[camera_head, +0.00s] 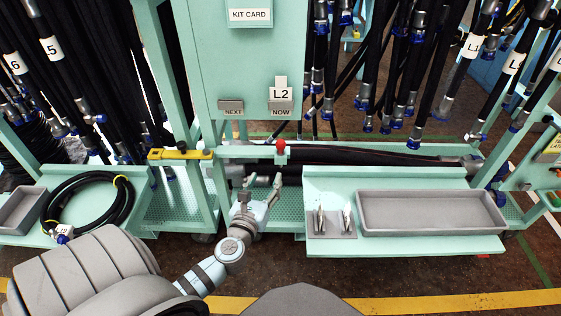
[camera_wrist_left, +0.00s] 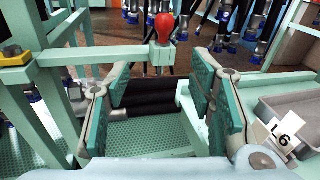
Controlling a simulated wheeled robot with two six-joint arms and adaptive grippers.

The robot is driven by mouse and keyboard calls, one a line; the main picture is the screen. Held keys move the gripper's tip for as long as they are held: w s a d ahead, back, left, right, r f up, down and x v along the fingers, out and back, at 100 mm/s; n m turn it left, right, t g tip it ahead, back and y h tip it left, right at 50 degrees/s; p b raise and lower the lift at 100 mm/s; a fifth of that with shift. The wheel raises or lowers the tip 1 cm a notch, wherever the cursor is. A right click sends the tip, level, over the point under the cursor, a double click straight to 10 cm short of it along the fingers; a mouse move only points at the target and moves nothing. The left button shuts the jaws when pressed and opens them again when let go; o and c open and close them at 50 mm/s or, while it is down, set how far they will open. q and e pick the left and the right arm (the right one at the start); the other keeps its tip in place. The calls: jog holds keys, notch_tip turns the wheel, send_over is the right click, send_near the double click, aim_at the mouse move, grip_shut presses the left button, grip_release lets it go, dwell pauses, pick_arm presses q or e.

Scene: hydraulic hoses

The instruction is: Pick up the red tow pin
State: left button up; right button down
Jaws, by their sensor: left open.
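The red tow pin (camera_head: 281,146) has a rounded red head and stands upright in a pale green bracket on the cart's cross rail. My right gripper is not in view.
Thick black hoses (camera_head: 350,156) lie behind the rail. A shelf with a grey tray (camera_head: 430,231) and small metal parts is on the right. A coiled hose (camera_head: 88,205) lies on the left shelf beside a yellow bar (camera_head: 180,154). The panel (camera_head: 235,65) stands above.

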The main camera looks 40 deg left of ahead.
aim_at(279, 146)
pick_arm(q)
jog(key=shift+m+t, duration=0.4)
jog(key=shift+m, duration=0.2)
jog(key=x, duration=0.4)
jog(key=r+b+x, duration=0.1)
jog(key=x, duration=0.4)
jog(key=r+b+x, duration=0.1)
jog(key=x, duration=0.4)
jog(key=shift+w+d+r, duration=0.15)
jog(key=shift+w+r, duration=0.1)
jog(key=shift+w, duration=0.1)
jog(key=shift+c, duration=0.7)
grip_shut()
pick_arm(e)
jog(key=shift+w+d+f, duration=0.25)
jog(key=shift+w+f, duration=0.2)
jog(key=shift+f, duration=0.2)
jog(key=shift+w+d+f, duration=0.25)
jog(key=shift+w+f, duration=0.2)
jog(key=shift+f, duration=0.15)
